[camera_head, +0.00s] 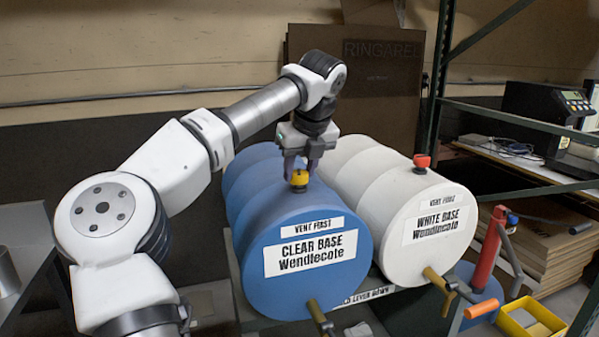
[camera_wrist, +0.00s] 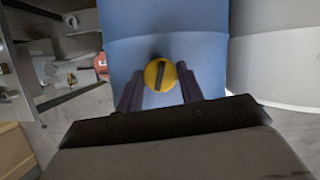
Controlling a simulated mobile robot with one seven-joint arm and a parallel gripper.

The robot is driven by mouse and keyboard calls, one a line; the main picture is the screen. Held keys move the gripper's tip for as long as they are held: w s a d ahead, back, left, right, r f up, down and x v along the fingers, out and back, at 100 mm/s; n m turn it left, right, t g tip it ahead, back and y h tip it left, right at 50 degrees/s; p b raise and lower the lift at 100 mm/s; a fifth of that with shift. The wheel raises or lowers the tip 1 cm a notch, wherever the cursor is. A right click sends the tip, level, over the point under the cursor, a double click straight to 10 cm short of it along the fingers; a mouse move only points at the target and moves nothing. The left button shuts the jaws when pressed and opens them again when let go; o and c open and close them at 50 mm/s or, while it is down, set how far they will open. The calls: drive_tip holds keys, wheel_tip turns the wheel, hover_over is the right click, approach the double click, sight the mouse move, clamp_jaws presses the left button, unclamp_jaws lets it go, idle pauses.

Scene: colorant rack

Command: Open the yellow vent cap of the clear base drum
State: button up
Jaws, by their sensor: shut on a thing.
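The clear base drum (camera_head: 300,262) is blue, lies on its side and carries the label "CLEAR BASE Wendlecote". Its yellow vent cap (camera_head: 300,178) sits on top near the front end. In the wrist view the cap (camera_wrist: 160,75) is round, with a dark bar across it that runs nearly up and down in the picture. My gripper (camera_head: 302,165) comes down from above, and its fingers (camera_wrist: 160,92) stand on either side of the cap. It is shut on the cap. The exact finger contact is hard to see.
A white base drum (camera_head: 385,185) with a red vent cap (camera_head: 422,162) lies close on the right. Brass taps (camera_head: 320,318) stick out at the drum fronts. A red upright tool (camera_head: 489,250) and a yellow bin (camera_head: 528,322) are at the right. Green shelving (camera_head: 436,90) stands behind.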

drive_tip(key=shift+d+n+g+y, duration=0.1)
drive_tip(key=shift+n+g+y, duration=0.3)
drive_tip(key=shift+n, duration=1.2)
drive_tip(key=o, duration=1)
drive_tip(key=p+v, duration=0.5)
drive_tip(key=v, duration=0.8)
drive_tip(key=shift+d+r+p, duration=0.2)
drive_tip(key=shift+r+p, duration=0.1)
drive_tip(key=shift+r, duration=0.05)
